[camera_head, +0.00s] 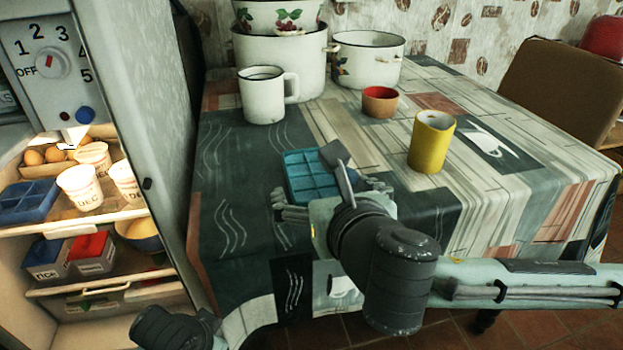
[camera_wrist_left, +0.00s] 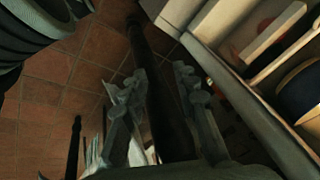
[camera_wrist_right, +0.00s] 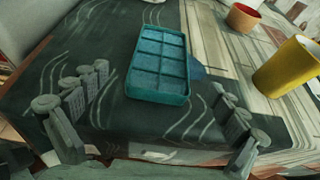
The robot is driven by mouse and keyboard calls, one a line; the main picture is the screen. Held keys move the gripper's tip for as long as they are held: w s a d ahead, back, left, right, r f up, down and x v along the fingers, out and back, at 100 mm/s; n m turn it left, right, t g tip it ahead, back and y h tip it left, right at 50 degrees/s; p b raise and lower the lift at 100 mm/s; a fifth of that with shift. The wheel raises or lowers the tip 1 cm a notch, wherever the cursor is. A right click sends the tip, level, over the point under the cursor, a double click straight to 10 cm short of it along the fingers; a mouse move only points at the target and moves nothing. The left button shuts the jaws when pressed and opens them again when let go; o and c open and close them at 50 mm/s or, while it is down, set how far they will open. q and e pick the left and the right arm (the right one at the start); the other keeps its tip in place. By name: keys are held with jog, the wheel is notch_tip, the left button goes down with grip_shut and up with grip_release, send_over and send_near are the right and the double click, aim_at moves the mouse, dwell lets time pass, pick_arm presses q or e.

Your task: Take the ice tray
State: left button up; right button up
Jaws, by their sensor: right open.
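A teal ice tray (camera_head: 305,170) with rectangular compartments lies flat on the patterned tablecloth near the table's front left part. It shows whole in the right wrist view (camera_wrist_right: 160,65), lying ahead of my right gripper (camera_wrist_right: 165,108). That gripper is open and empty, with its fingers spread wider than the tray and no contact visible. In the head view my right arm hides the tray's near right part. My left gripper (camera_wrist_left: 160,110) is low beside the fridge, its fingers apart with nothing seen between them. A second, blue tray (camera_head: 28,200) sits on a fridge shelf.
A yellow cup (camera_head: 431,141), a red-brown cup (camera_head: 379,101) and a white enamel mug (camera_head: 263,96) stand on the table (camera_head: 232,230). Enamel pots (camera_head: 367,59) stand behind. The open fridge at left holds eggs, cups and boxes; its door (camera_head: 165,120) stands beside the table.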

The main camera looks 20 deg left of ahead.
aim_at(317, 195)
jog(key=x, duration=0.4)
jog(key=shift+w+f, duration=0.2)
jog(key=shift+f, duration=0.35)
jog(key=shift+w+a+f, duration=0.1)
jog(key=shift+w+a, duration=0.1)
jog(key=shift+w, duration=0.1)
pick_arm(q)
jog(key=shift+w+d+r+t, duration=0.3)
jog(key=shift+w+d+t, duration=0.15)
jog(key=shift+w, duration=0.2)
pick_arm(e)
jog(key=shift+c, duration=0.2)
jog(key=c, duration=1.4)
pick_arm(q)
jog(key=shift+s+a, duration=0.1)
pick_arm(e)
jog(key=shift+r, duration=0.25)
